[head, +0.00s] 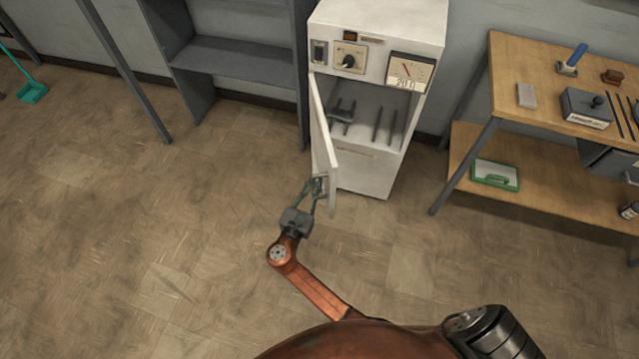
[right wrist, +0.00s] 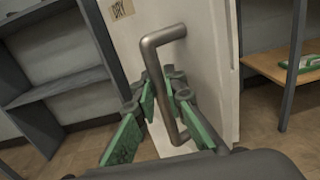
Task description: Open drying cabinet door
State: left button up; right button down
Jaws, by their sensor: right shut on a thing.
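The white drying cabinet (head: 371,178) stands against the wall in the head view, with a dial and a meter on its top panel. Its door (head: 322,130) is hinged on the left and stands wide open, swung out toward me. Dark rods and a dark bracket-like part show inside. My right gripper (head: 317,187) is at the door's lower free end. In the right wrist view its green-padded fingers (right wrist: 168,100) are shut around the grey bar handle (right wrist: 162,75) on the door's outer face (right wrist: 203,60). My left gripper is not in view.
A grey shelf unit (head: 235,60) stands left of the cabinet. A wooden workbench (head: 540,90) stands to the right, with a green case (head: 496,175) on its lower shelf. The floor in front and left is clear.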

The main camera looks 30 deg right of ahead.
jog(key=shift+w+a, duration=0.55)
jog(key=shift+a, duration=0.35)
jog(key=c, duration=2)
grip_release()
